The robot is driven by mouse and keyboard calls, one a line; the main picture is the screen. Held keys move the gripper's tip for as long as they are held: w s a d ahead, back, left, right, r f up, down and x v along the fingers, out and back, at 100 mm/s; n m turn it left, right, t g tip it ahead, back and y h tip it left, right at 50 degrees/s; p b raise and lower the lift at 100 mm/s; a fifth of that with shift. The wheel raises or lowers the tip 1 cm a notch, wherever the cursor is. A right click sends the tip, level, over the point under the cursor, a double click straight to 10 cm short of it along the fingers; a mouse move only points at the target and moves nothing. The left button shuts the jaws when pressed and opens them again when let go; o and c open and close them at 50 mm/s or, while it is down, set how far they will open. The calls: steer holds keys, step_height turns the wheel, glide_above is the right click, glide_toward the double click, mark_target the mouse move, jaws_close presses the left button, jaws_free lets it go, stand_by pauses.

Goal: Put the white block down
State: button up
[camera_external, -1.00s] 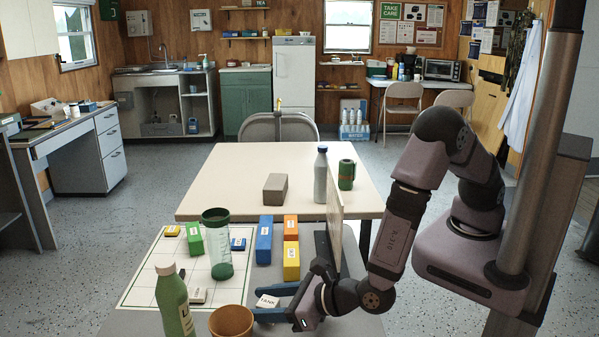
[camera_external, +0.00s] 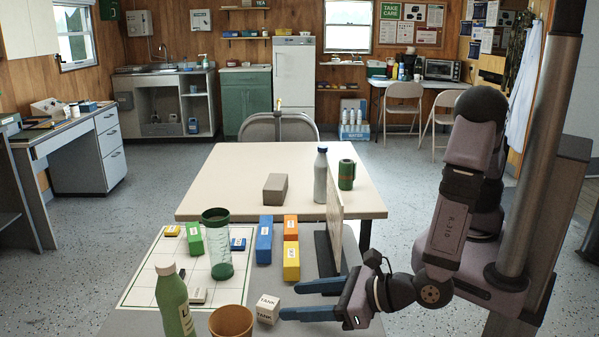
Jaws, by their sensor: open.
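The white block (camera_external: 268,309), marked TANK, rests on the grey table near its front edge, just right of the brown cup. My gripper (camera_external: 304,301) is to the right of the block, with its two blue fingers apart and pointing left. Nothing is between the fingers. The fingertips end close to the block's right side; I cannot tell whether one touches it.
A brown cup (camera_external: 232,324) and a green bottle (camera_external: 175,302) stand left of the block. A green-based tumbler (camera_external: 217,245) stands on the gridded mat (camera_external: 145,285). Blue (camera_external: 264,241), orange (camera_external: 290,228) and yellow (camera_external: 291,261) blocks stand behind. An upright panel (camera_external: 335,228) is behind my gripper.

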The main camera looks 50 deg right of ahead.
mark_target(254, 313)
steer(key=b+x, duration=0.1)
steer(key=x, duration=0.1)
steer(key=b+x, duration=0.2)
steer(key=shift+w+a+f, duration=0.1)
steer(key=shift+a+f, duration=0.15)
steer(key=shift+f, duration=0.25)
steer(key=shift+w+a+r, duration=0.1)
steer(key=shift+w+a, duration=0.1)
steer(key=shift+w, duration=0.15)
steer(key=shift+p+x, duration=0.45)
steer(key=shift+x, duration=3.05)
steer(key=shift+d, duration=0.15)
steer(key=shift+c, duration=0.3)
steer(key=c, duration=1.2)
steer(key=shift+r, duration=0.15)
